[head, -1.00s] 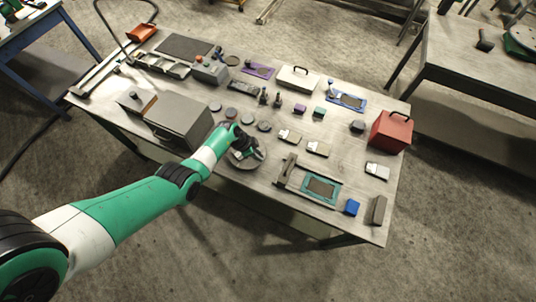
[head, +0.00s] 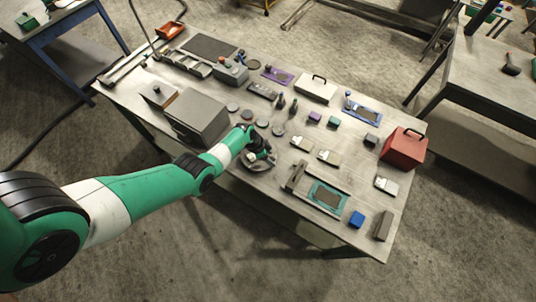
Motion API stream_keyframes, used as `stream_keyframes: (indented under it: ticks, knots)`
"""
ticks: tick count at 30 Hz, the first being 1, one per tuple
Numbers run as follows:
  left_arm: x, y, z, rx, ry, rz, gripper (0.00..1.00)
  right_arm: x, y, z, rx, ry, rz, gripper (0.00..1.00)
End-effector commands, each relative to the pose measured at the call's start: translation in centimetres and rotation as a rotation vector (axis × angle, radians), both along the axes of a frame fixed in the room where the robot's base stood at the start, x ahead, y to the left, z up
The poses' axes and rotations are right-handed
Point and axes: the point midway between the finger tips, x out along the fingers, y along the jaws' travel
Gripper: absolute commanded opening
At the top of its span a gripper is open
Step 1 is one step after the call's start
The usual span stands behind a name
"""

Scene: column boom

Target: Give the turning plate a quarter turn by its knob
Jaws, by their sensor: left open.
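The turning plate (head: 258,167) is a round grey disc near the front edge of the table, seen in the head view. My left gripper (head: 262,158) is over the plate, with its fingers low at the disc's upper side. It is open. The plate's knob is hidden or too small to make out behind the gripper, so I cannot tell whether the fingers are around it or beside it. My right gripper is not in view.
A grey box (head: 197,118) stands left of the plate, close to my left arm. Several flat dark discs (head: 262,123) lie behind it. A teal-framed tray (head: 327,195) lies to the right, and a red case (head: 403,147) stands at the table's right end.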

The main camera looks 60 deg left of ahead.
Motion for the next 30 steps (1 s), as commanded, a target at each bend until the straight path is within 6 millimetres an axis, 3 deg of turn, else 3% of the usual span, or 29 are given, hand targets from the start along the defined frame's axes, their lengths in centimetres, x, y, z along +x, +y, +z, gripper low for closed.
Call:
stream_keyframes:
  ticks: [9,15,20,30]
  knots:
    - [-2.2,0.5,6.4,0.001,-0.001,0.003,0.62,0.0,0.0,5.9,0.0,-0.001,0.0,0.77]
    - [-3.7,0.9,9.7,0.001,-0.001,0.003,0.62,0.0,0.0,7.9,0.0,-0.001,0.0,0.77]
    - [-4.3,1.0,10.6,0.0,0.0,0.001,0.62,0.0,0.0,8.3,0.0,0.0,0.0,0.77]
    - [-4.3,1.0,10.6,0.0,0.0,0.0,0.62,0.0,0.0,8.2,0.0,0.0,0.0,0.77]
